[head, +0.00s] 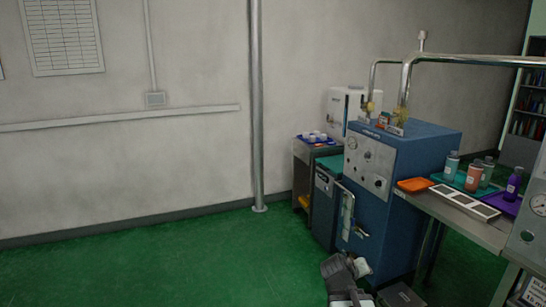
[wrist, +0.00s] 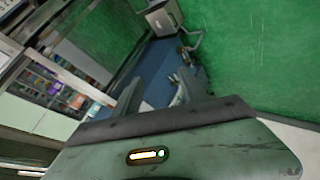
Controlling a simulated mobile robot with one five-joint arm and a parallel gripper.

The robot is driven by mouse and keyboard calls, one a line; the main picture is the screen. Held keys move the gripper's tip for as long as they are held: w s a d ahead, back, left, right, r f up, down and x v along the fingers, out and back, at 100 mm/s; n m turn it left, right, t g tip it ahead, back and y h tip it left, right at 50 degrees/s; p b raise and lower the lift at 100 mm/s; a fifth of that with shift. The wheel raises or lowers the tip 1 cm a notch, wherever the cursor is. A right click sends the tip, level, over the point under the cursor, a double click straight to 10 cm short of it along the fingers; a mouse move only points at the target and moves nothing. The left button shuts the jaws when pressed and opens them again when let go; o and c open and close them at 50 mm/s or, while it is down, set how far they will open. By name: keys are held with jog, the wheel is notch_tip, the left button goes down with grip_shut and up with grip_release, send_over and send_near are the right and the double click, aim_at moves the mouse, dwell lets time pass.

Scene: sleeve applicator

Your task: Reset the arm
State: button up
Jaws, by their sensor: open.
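My gripper (head: 346,266) shows at the bottom of the head view, right of centre, over the green floor and in front of the blue machine (head: 376,155). In the wrist view its grey body fills the bottom, with a small lit indicator on it. Its two fingers (wrist: 158,92) point away from the camera and stand apart. I see nothing between them. The lower part of my arm is cut off by the head view's bottom edge.
A bench (head: 475,233) at the right holds an orange tray (head: 413,184), a white slotted tray (head: 464,203) and several bottles. A small dark cabinet (head: 302,180) stands left of the machine. A vertical pipe (head: 257,110) runs down the wall. The green floor (head: 150,265) at the left is clear.

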jog(key=s+a+f+m+g+y, duration=0.1)
jog(key=s+a+f+g+y, duration=0.25)
jog(key=s+a, duration=0.4)
jog(key=s+a+f+g+y, duration=0.3)
jog(key=s+a+f+y, duration=0.15)
jog(key=a, duration=0.55)
notch_tip(320, 180, up, 13)
jog(key=p, duration=1.3)
jog(key=shift+s+d+h, duration=0.2)
jog(key=shift+d+h, duration=0.15)
jog(key=shift+h, duration=0.05)
jog(key=shift+r+g, duration=0.1)
jog(key=shift+g, duration=0.15)
